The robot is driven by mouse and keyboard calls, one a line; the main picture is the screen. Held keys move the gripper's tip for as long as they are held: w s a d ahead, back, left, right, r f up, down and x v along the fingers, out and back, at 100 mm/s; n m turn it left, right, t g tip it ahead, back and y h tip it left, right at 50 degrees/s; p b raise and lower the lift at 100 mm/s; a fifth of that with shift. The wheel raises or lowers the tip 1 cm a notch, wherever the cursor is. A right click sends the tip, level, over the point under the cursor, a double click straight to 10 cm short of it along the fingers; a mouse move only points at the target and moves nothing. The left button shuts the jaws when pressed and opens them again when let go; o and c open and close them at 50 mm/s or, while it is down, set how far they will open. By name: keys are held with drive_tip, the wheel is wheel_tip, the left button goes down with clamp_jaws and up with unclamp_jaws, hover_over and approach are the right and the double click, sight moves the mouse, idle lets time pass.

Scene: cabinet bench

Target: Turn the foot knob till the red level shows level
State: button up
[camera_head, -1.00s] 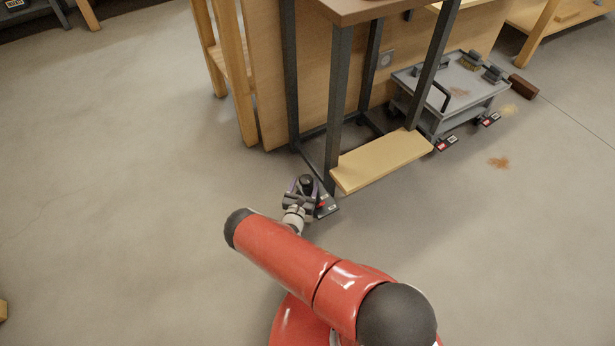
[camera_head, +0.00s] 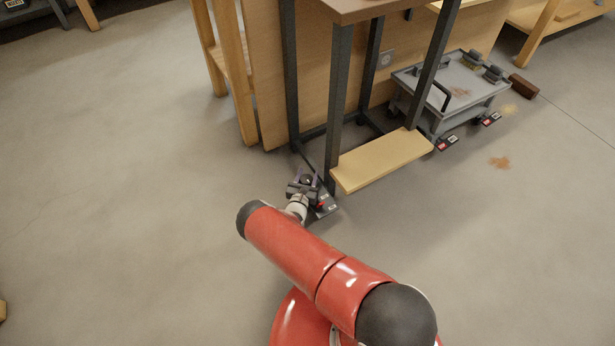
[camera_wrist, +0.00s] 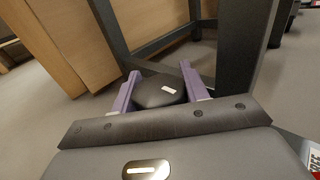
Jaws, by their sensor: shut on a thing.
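The foot knob (camera_wrist: 158,92) is a dark, rounded knob with a white mark on top, down at floor level by the bench's front leg. My gripper (camera_wrist: 160,75) has its two purple fingers on either side of the knob and is shut on it. In the head view my gripper (camera_head: 307,182) is low beside the leg, and the fingers and wrist partly hide the knob. A small red piece (camera_head: 321,204), perhaps the red level, sits on a dark labelled plate just right of my gripper. It is too small to read.
The bench's dark legs (camera_head: 338,100) rise close behind my gripper. A tan board (camera_head: 382,160) lies low to the right. The floor at left is clear.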

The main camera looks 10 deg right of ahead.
drive_tip(key=shift+f+m+h+b, duration=0.2)
drive_tip(key=shift+m+h+b, duration=0.15)
drive_tip(key=shift+b, duration=0.55)
drive_tip(key=m+g+h+b, duration=0.1)
drive_tip(key=b, duration=0.1)
drive_tip(key=m+g+h+b, duration=0.1)
drive_tip(key=b, duration=0.1)
drive_tip(key=shift+f+h, duration=0.3)
drive_tip(key=shift+h, duration=0.05)
drive_tip(key=m+g+h+b, duration=0.1)
drive_tip(key=g+h+b, duration=0.1)
drive_tip(key=b, duration=0.1)
drive_tip(key=m+g+b, duration=0.1)
drive_tip(key=b, duration=0.1)
drive_tip(key=shift+s+d+m+h, duration=0.2)
drive_tip(key=shift+d+m+h, duration=0.05)
drive_tip(key=shift+m+h, duration=0.15)
drive_tip(key=g, duration=0.1)
drive_tip(key=m+g+h+b, duration=0.2)
drive_tip(key=g, duration=0.1)
drive_tip(key=shift+s+d+r+m, duration=0.15)
drive_tip(key=shift+s+r+m, duration=0.1)
drive_tip(key=m+g, duration=0.1)
drive_tip(key=g, duration=0.1)
drive_tip(key=m+g+h, duration=0.1)
drive_tip(key=g, duration=0.1)
drive_tip(key=m+g, duration=0.2)
drive_tip(key=shift+s+d+r+h, duration=0.1)
drive_tip(key=shift+s+r+h, duration=0.05)
drive_tip(key=shift+s+h, duration=0.2)
